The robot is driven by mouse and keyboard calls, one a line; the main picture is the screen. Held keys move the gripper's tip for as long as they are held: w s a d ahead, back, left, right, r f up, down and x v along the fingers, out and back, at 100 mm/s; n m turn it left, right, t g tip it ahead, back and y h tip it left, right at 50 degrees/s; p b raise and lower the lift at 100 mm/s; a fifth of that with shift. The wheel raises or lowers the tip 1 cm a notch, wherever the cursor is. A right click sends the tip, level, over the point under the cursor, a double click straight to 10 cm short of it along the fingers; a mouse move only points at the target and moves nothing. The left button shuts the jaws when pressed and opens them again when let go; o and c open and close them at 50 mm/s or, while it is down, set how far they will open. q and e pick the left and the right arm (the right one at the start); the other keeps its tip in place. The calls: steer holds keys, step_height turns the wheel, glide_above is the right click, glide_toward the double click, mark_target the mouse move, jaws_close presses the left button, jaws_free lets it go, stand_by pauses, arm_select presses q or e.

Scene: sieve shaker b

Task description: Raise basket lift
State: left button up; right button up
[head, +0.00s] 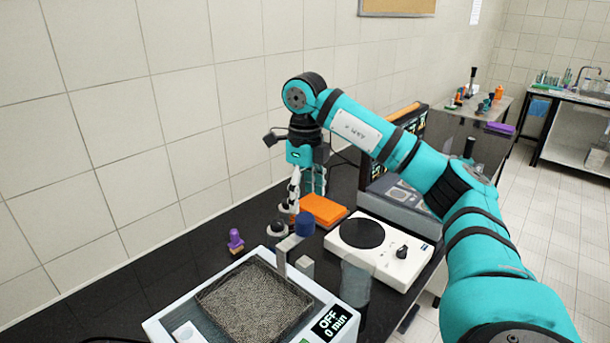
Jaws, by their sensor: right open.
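A pale box-shaped device (355,300) with a display reading "OFF 0 min" stands at the bottom middle of the head view. A grey mesh basket (250,302) sits in its top opening. A grey upright bracket (283,262) stands at the basket's back edge, with a blue cap (304,225) at its upper end; it looks like the basket lift. My right gripper (307,190) points down above and behind the blue cap. It is open, and nothing shows between its fingers. It appears apart from the cap. My left gripper is out of view.
A white hotplate-like device (385,248) with a dark round plate stands right of the basket device. An orange box (323,210) lies behind. A small purple object (236,241) stands at left on the black bench (150,293). The tiled wall runs close behind.

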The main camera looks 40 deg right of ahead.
steer(key=shift+r, duration=2.8)
